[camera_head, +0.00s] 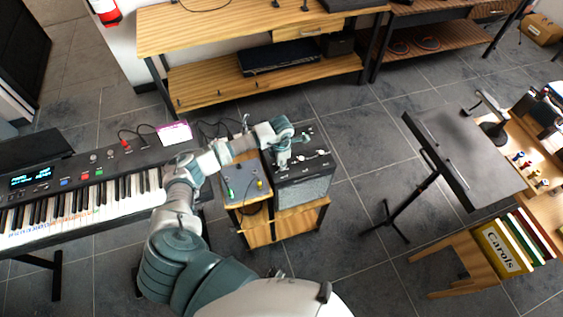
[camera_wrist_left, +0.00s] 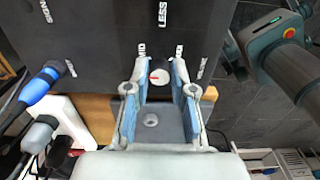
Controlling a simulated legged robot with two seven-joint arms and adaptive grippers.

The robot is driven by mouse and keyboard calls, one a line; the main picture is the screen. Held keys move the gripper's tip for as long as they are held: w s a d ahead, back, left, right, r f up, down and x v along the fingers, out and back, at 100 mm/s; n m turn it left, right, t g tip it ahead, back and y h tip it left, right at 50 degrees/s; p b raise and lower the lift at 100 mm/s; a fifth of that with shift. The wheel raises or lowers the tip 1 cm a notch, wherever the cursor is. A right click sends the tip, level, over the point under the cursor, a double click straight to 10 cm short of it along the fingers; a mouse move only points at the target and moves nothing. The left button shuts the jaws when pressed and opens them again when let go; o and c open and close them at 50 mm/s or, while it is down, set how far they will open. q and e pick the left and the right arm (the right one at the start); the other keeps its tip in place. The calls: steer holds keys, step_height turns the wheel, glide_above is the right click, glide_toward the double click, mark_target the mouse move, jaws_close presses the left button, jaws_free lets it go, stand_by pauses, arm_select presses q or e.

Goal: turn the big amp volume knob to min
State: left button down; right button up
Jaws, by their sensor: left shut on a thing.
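The big amp (camera_head: 305,188) is a black box with a grey front grille, standing on a small wooden stand. My left gripper (camera_head: 283,158) is at its top panel, and the arm hides part of that panel. In the left wrist view, the volume knob (camera_wrist_left: 159,77) is pale and round with a red mark pointing left in the picture. The two blue-padded fingers of my left gripper (camera_wrist_left: 160,84) are on either side of the knob, shut on it. White lettering on the black panel (camera_wrist_left: 190,18) is partly hidden by the fingers. My right gripper is in neither view.
A grey-topped box with knobs and cables (camera_head: 245,182) stands just left of the amp. A keyboard (camera_head: 90,185) is at the left. A black music stand (camera_head: 462,155) is at the right. A blue-ended cable plug (camera_wrist_left: 40,85) rises from the panel near the gripper.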

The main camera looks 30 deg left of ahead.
arm_select(q)
steer(key=n, duration=0.3)
steer(key=shift+a+p, duration=0.2)
steer(key=shift+p, duration=0.1)
steer(key=shift+n, duration=0.8)
steer(key=n+p, duration=0.1)
steer(key=n, duration=0.2)
steer(key=shift+n, duration=0.4)
steer(key=n+p, duration=0.1)
steer(key=n, duration=0.2)
steer(key=shift+n+p, duration=0.3)
steer(key=shift+p, duration=0.1)
steer(key=n+p, duration=0.1)
steer(key=n, duration=0.2)
steer(key=shift+n, duration=0.3)
steer(key=n+p, duration=0.2)
steer(key=n, duration=0.1)
steer(key=shift+s+n, duration=0.1)
steer(key=shift+n, duration=0.2)
steer(key=n+p, duration=0.3)
steer(key=n, duration=0.2)
steer(key=shift+d, duration=0.1)
steer(key=shift+f+n+p, duration=0.1)
steer(key=shift+n+p, duration=0.6)
steer(key=shift+n, duration=0.5)
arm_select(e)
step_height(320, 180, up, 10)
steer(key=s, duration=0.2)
arm_select(q)
steer(key=shift+d, duration=0.1)
